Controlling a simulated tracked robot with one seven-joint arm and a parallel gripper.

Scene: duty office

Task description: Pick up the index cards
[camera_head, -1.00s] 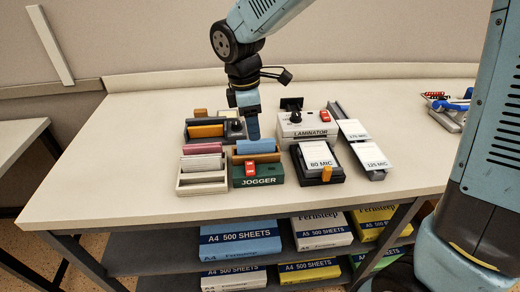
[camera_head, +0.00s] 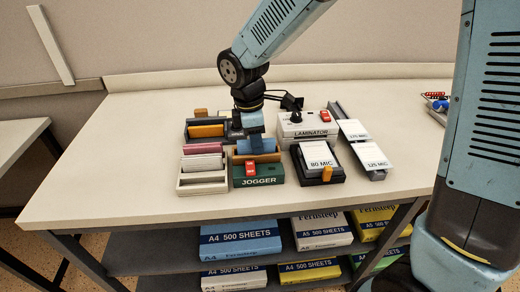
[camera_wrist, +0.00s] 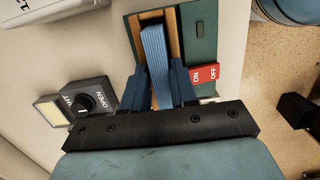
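The index cards show as a blue stack (camera_wrist: 154,50) standing on edge in the tan-lined slot of the green jogger (camera_wrist: 202,48). In the head view the jogger (camera_head: 258,181) is at the front of the table, and my gripper (camera_head: 256,145) is down over it, covering much of the stack. In the wrist view my gripper's dark blue fingers (camera_wrist: 160,88) are one on each side of the near end of the stack. The fingers look open, with little gap to the cards; contact is not clear.
A rack with pink and white cards (camera_head: 203,163) stands close left of the jogger. A box with a dark knob (camera_wrist: 87,100) is close by in the wrist view. The laminator (camera_head: 306,128) and pouch tray (camera_head: 318,160) are to the right. The table's left side is clear.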

